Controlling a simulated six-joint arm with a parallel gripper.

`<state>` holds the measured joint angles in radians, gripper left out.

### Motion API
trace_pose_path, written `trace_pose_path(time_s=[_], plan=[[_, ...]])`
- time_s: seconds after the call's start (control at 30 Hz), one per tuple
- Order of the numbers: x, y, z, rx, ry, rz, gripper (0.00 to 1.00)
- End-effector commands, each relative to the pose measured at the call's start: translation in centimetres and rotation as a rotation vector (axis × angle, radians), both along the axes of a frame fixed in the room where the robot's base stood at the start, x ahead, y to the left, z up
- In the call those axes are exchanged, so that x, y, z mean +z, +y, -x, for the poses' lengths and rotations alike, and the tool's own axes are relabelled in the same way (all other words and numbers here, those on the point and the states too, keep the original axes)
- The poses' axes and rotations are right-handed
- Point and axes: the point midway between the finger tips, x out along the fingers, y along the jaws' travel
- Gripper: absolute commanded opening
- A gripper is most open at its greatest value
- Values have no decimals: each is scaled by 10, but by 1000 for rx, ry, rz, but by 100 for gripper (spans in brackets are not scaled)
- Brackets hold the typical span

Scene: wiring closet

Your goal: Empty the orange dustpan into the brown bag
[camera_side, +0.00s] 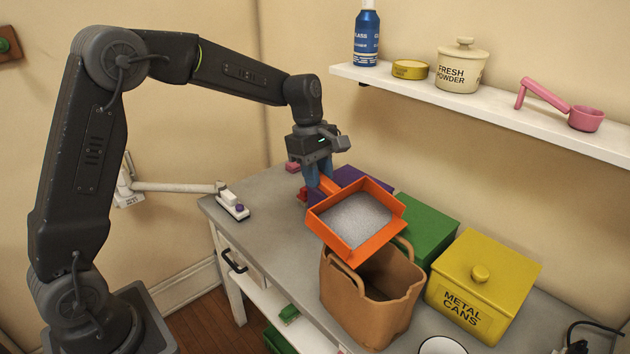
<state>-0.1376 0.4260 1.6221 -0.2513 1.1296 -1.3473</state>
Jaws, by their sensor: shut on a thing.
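The orange dustpan (384,239) holds a layer of grey-white powder (354,219). It is in the air, over the back left part of the brown bag's opening, and looks slightly tilted. My gripper (322,183) is shut on the dustpan's handle, at the dustpan's upper left side. The brown bag (357,312) stands open on the grey table, with a handle loop on each side. The dustpan hides part of the bag's rim, and the inside that shows is dark.
A yellow bin (487,294) labelled metal cans, a green bin (424,226) and a purple bin stand behind and right of the bag. A white shelf (480,108) with a blue bottle, a tin, a powder jar and a pink scoop hangs above. The table's left part is mostly clear.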

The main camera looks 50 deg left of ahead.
Motion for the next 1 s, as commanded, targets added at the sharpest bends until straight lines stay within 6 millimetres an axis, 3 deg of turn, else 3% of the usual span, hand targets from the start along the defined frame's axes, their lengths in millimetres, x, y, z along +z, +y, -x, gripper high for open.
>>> trace_pose_path(time_s=[0.47,1.0], plan=[[56,-35,-1,-3,5,-384,0],[91,-87,-2,0,18,-769,0]])
